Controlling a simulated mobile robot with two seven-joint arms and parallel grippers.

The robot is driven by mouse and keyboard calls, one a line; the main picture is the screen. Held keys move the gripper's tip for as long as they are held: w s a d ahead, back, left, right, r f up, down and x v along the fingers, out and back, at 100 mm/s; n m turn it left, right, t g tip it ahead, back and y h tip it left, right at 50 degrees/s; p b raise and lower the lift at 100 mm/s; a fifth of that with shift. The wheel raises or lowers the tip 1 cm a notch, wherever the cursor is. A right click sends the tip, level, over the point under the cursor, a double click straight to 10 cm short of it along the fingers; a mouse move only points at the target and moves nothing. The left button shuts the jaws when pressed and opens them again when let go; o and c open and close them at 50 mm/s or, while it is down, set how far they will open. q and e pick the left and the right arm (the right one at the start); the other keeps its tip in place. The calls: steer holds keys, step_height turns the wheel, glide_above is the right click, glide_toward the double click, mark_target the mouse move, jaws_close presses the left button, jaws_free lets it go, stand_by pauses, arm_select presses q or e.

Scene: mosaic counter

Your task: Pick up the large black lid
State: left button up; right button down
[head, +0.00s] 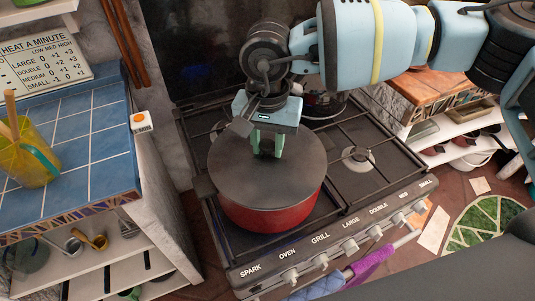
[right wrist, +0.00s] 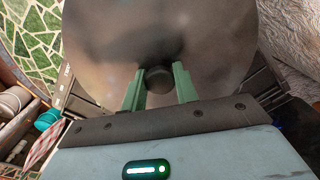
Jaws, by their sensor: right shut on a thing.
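The large black lid (head: 247,173) sits on top of a red pot (head: 270,218) on the stove, and covers the pot's opening. In the right wrist view the lid (right wrist: 110,40) fills the upper middle, with its round dark knob (right wrist: 158,79) between the green fingers. My right gripper (head: 266,150) comes down from above over the lid's centre. Its fingers (right wrist: 160,90) are shut on the lid's knob. The lid looks level on the pot; I cannot tell whether there is any gap at the rim. My left gripper is not in view.
The stove (head: 335,200) has black grates and a row of front knobs. A blue-tiled counter (head: 95,150) with a yellow cup (head: 35,165) stands at the left. Another pot (head: 322,103) stands behind my right gripper. A purple towel (head: 370,264) hangs at the stove's front.

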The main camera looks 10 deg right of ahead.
mark_target(269, 147)
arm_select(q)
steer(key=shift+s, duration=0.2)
arm_select(e)
steer(key=shift+r, duration=0.1)
steer(key=shift+r, duration=0.35)
steer(key=r, duration=0.1)
steer(key=s+r, duration=0.1)
steer(key=shift+r, duration=0.35)
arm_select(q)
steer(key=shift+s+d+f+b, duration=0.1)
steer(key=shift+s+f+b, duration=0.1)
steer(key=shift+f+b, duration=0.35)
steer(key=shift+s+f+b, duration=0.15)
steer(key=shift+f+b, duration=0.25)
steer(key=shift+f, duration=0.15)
arm_select(e)
steer(key=s+r, duration=0.1)
steer(key=s, duration=1.4)
steer(key=shift+d+r, duration=0.2)
steer(key=shift+d, duration=0.25)
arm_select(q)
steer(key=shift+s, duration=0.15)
arm_select(e)
steer(key=shift+s, duration=0.1)
